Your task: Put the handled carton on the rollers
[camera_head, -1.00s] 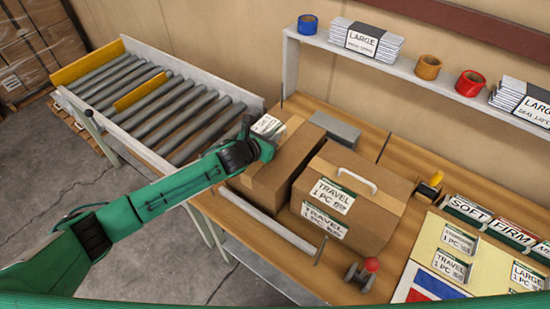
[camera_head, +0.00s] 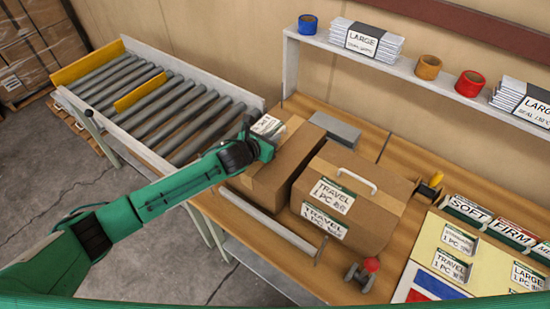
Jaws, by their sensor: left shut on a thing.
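The handled carton (camera_head: 366,217) is a brown box with a white handle (camera_head: 350,181) on top and TRAVEL 1 PC labels. It stands on the wooden bench. The roller conveyor (camera_head: 180,122) is at the left, with grey rollers and yellow bars. My left gripper (camera_head: 262,142) is at the far left end of a second brown carton (camera_head: 284,165), beside a white label there. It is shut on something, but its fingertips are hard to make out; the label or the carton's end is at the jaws. It is apart from the handled carton. My right gripper is not in view.
A white rail (camera_head: 268,224) runs along the bench's front edge. A grey block (camera_head: 335,129) lies behind the cartons. A tape dispenser with a red knob (camera_head: 363,270) stands in front. A shelf (camera_head: 400,75) with tape rolls is at the back.

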